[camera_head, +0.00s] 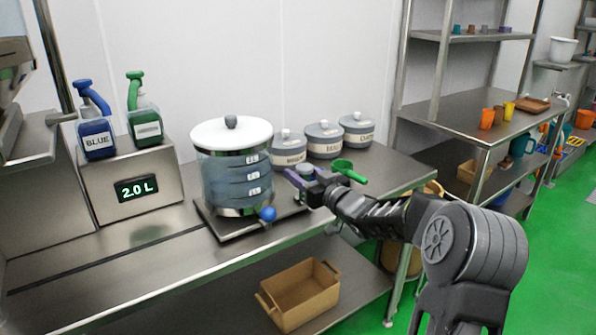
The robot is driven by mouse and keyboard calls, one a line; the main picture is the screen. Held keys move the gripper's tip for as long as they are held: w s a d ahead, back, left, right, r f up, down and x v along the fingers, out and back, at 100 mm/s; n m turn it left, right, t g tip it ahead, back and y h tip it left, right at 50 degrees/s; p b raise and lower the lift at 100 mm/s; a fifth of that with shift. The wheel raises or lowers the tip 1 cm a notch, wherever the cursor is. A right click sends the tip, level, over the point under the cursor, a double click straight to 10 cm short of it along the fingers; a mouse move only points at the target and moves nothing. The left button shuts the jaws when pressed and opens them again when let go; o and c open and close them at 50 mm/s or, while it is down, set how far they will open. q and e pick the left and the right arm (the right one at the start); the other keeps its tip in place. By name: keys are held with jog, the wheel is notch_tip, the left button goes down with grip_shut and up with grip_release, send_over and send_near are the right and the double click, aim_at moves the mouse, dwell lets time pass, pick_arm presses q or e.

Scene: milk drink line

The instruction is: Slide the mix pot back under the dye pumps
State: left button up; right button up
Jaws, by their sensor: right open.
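The mix pot (222,180), a large clear vessel with a white lid and dark grey knob, stands upright on a dark sliding plate (235,229) on the steel counter. It has several marked levels on its side and a blue ball (267,214) at its lower front. The blue dye pump (96,130) and green dye pump (145,115) stand on a steel box to the left, apart from the pot. My right gripper (300,178) is open just right of the pot; whether it touches anything is unclear. My left gripper is not in view.
A cardboard-coloured bin (300,292) sits on the lower shelf. The counter before the box is clear.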

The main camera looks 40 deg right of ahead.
jog(key=shift+w, duration=0.85)
jog(key=shift+c, duration=0.5)
grip_shut()
dwell(0.3)
